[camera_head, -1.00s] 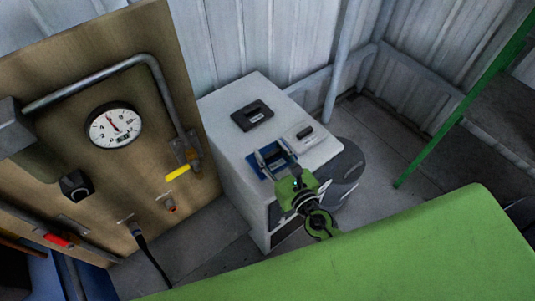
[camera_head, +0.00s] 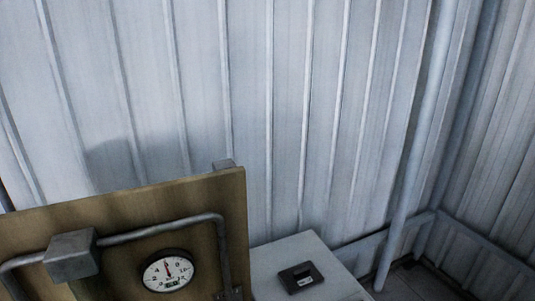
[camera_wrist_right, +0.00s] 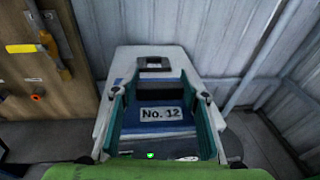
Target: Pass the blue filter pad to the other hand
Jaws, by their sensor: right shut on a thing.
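The blue filter pad (camera_wrist_right: 150,127) shows in the right wrist view, with a white label reading "No. 12" on it. It lies between the two teal fingers of my right gripper (camera_wrist_right: 160,98), which is shut on it. The white cabinet top is behind it, and I cannot tell whether the pad touches it. The head view shows neither the pad nor any gripper. My left gripper is in neither view.
The white cabinet (camera_head: 288,250) carries a black device (camera_head: 302,278). To its left stands a brown panel with a gauge (camera_head: 168,270) and a grey pipe. A corrugated wall (camera_head: 270,110) rises behind them.

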